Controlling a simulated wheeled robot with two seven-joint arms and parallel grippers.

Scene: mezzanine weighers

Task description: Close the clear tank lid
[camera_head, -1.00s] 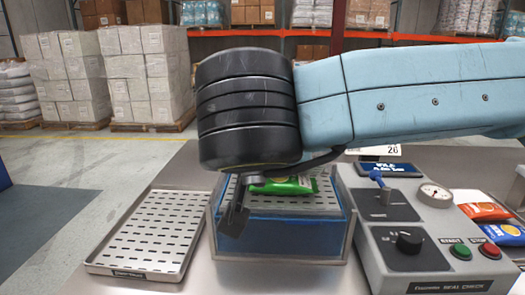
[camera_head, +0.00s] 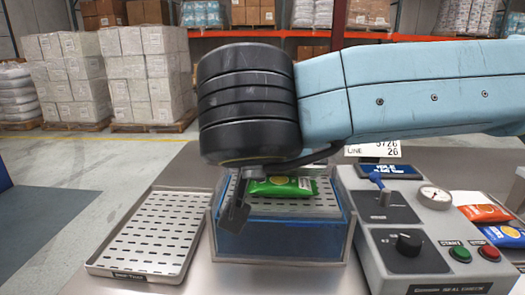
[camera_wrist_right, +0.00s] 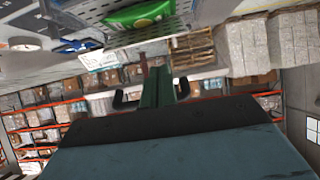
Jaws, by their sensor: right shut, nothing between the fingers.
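The tank (camera_head: 285,245) is a blue-tinted clear box, open on top as far as I see, in the middle of the steel bench. A green packet (camera_head: 283,187) lies on a perforated plate (camera_head: 300,207) inside it. The packet also shows at the top of the wrist view (camera_wrist_right: 140,14). My right gripper (camera_head: 234,210) is shut and empty, pointing down at the tank's left side; I cannot tell whether it touches. The clear lid cannot be made out; my wrist covers the tank's back left. My left gripper is not in view.
A perforated metal tray (camera_head: 152,232) stands left of the tank. A grey control box (camera_head: 430,240) with a blue-handled lever, gauge, knob and buttons stands close on the right. Orange (camera_head: 484,213) and blue (camera_head: 505,236) packets lie beyond it.

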